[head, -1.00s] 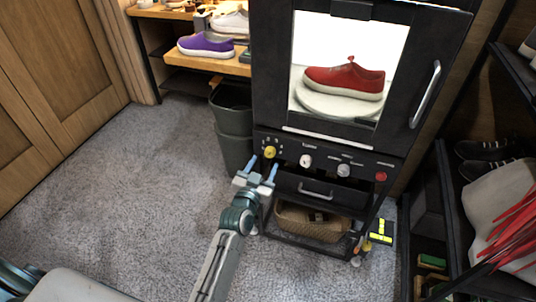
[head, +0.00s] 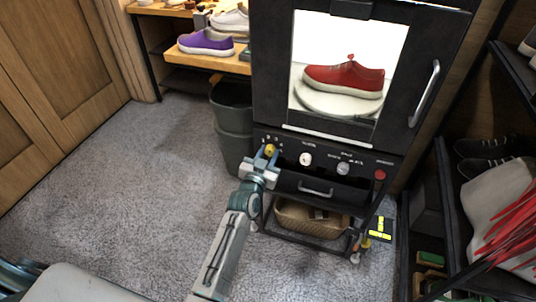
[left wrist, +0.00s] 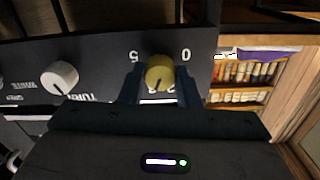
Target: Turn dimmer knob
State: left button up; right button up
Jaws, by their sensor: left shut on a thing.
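The yellow dimmer knob (head: 270,150) is at the left end of the black cabinet's control panel (head: 325,161). My left gripper (head: 266,154) is at the knob, with its blue fingers on either side of it, and is shut on it. In the left wrist view the knob (left wrist: 159,73) sits between the two dark fingers (left wrist: 160,88), below printed marks 5 and 0. The fingers hide parts of the knob's sides. My right gripper is not in view.
A white knob (head: 306,159), a grey knob (head: 343,169) and a red button (head: 380,175) sit further right on the panel. A drawer handle (head: 315,189) and a wicker basket (head: 312,218) are below. A red sneaker (head: 344,77) stands inside the lit cabinet. A dark bin (head: 233,125) is left of it.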

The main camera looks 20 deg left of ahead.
pick_arm(q)
jog(key=shift+n, duration=0.3)
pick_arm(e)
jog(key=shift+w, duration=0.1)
pick_arm(q)
jog(key=shift+n+p, duration=0.5)
jog(key=shift+n, duration=1.2)
jog(key=shift+n+p, duration=0.65)
jog(key=shift+n, duration=1.75)
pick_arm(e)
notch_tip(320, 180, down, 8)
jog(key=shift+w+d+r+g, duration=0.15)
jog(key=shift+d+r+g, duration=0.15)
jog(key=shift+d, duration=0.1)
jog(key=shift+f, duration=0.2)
pick_arm(q)
jog(key=o, duration=0.9)
jog(key=shift+o, duration=0.4)
